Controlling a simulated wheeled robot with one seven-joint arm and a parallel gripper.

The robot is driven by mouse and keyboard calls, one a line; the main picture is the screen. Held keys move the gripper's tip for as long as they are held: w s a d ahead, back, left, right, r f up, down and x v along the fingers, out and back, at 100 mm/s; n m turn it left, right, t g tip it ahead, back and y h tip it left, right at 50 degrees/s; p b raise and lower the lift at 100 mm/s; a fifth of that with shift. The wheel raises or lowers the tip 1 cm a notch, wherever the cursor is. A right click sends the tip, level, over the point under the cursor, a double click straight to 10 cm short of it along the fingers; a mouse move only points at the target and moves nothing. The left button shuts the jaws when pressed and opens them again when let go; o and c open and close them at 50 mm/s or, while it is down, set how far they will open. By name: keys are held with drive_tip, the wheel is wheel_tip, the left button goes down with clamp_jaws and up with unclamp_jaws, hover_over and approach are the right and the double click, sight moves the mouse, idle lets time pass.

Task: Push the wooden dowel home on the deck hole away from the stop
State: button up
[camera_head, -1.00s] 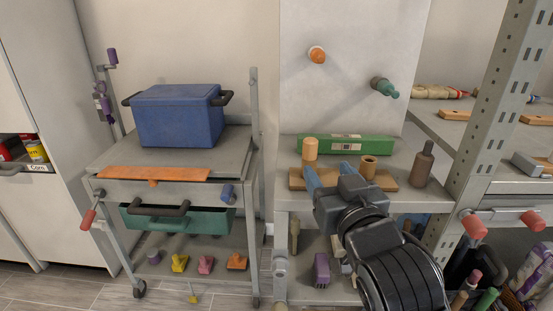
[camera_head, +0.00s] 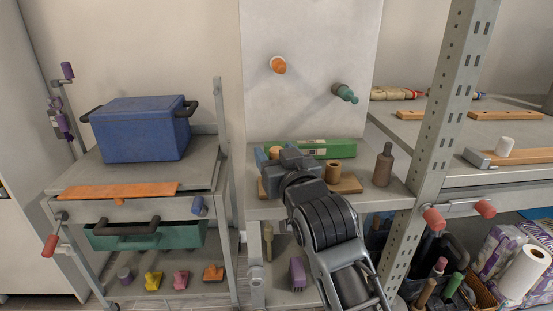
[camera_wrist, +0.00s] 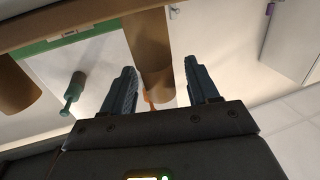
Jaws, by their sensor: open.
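The pale wooden dowel (camera_head: 275,151) stands on a wooden board on the shelf, mostly hidden behind my gripper in the head view. A shorter, darker brown hollow tube (camera_head: 333,171) stands on the same board (camera_head: 351,184) to its right. My gripper (camera_head: 276,158) is open at the dowel. In the wrist view, the dowel (camera_wrist: 150,45) passes between the spread fingers of my gripper (camera_wrist: 162,88), with a gap showing on both sides. The dowel's foot and the hole are hidden, so I cannot tell how deep it sits.
A green box (camera_head: 330,148) lies behind the board, and a brown bottle (camera_head: 383,167) stands to the right. An orange peg (camera_head: 278,65) and a teal peg (camera_head: 345,93) stick out of the white panel. A rack upright (camera_head: 440,110) stands farther right. A blue crate (camera_head: 143,130) sits left.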

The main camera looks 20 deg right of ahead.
drive_tip(key=c, duration=1.1)
